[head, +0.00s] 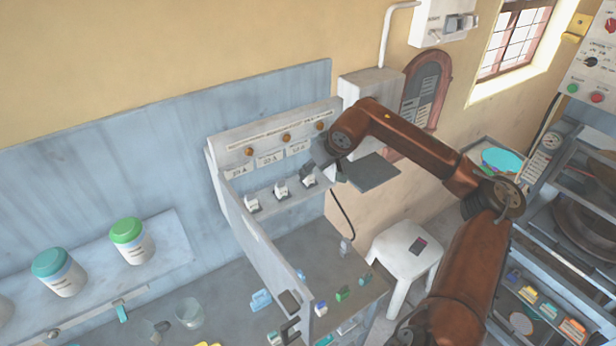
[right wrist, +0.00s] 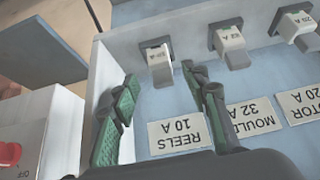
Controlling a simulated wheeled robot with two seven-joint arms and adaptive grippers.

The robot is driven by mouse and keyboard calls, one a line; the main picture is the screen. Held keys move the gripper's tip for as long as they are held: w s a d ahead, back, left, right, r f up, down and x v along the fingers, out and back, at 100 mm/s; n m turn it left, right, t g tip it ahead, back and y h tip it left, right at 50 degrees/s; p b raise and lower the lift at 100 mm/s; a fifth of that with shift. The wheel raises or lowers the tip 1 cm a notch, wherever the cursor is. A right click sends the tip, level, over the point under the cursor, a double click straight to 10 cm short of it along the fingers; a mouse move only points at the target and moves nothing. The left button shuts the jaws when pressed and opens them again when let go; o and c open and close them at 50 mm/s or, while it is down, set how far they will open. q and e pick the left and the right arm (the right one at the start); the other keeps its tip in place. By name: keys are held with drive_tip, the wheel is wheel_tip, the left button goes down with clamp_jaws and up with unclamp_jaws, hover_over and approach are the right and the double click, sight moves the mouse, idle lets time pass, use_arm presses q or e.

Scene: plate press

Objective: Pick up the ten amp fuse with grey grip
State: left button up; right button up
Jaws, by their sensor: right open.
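The ten amp fuse (right wrist: 160,64) has a pale grey grip and sits in its holder in line with the "REELS 10 A" label (right wrist: 180,135). In the head view it is the rightmost fuse (head: 309,178) in a row of three on the panel. My right gripper (right wrist: 163,82) is open and empty. Its green-padded fingers point toward the fuse, which shows between and just beyond the fingertips. Contact cannot be seen. In the head view the right gripper (head: 320,157) is beside this fuse, partly hidden by its own wrist. My left gripper is not in view.
The "32 A" fuse (right wrist: 230,45) and "20 A" fuse (right wrist: 297,28) stand close beside it. A box with a red switch (right wrist: 10,152) is near the fingers. Loose blue (head: 320,308) and green (head: 343,294) pieces lie below. A white stool (head: 402,246) stands to the right.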

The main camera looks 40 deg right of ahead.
sight(310, 176)
drive_tip(key=x, duration=0.2)
drive_tip(key=shift+w+f, duration=0.2)
drive_tip(key=shift+w, duration=0.05)
drive_tip(key=shift+w+f, duration=0.15)
drive_tip(key=shift+f, duration=0.2)
drive_tip(key=c, duration=0.5)
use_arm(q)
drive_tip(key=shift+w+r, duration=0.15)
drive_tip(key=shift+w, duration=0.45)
use_arm(e)
clamp_jaws()
